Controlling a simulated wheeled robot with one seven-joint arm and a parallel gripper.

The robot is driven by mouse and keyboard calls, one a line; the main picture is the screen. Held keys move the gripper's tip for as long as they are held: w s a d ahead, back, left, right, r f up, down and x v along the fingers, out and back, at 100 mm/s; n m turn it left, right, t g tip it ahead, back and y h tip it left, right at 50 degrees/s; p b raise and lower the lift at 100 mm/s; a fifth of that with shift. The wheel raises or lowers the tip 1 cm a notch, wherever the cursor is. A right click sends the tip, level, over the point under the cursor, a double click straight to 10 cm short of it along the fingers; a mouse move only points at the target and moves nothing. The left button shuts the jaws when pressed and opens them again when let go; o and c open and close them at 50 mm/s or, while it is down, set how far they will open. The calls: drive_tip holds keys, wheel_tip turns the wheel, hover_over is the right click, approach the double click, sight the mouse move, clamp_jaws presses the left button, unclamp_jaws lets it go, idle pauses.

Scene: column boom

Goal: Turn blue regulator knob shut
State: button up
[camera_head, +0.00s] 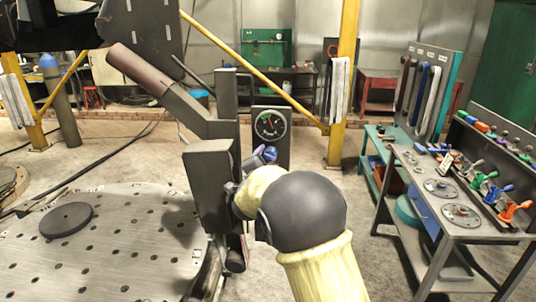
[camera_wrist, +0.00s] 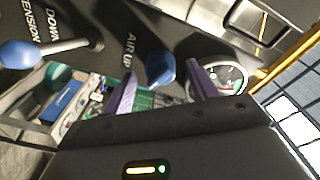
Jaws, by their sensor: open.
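The blue regulator knob (camera_wrist: 160,68) shows in the wrist view below the words "AIR UP" on a dark panel, beside a round gauge. My gripper (camera_wrist: 162,76) is open, with one purple finger to the left of the knob and the other to its right. I cannot tell whether either finger touches it. In the head view the knob (camera_head: 270,153) is a small blue shape below the gauge (camera_head: 269,124). My arm hides most of my gripper there.
A lever with a blue ball (camera_wrist: 18,54) stands left of the knob in the wrist view. A perforated round table (camera_head: 120,250) with a dark disc is at left. A workbench (camera_head: 460,190) with colourful clamps stands at right. Yellow posts (camera_head: 343,90) rise behind.

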drive_tip(key=shift+w+d, duration=0.1)
drive_tip(key=shift+w, duration=0.75)
drive_tip(key=c, duration=1)
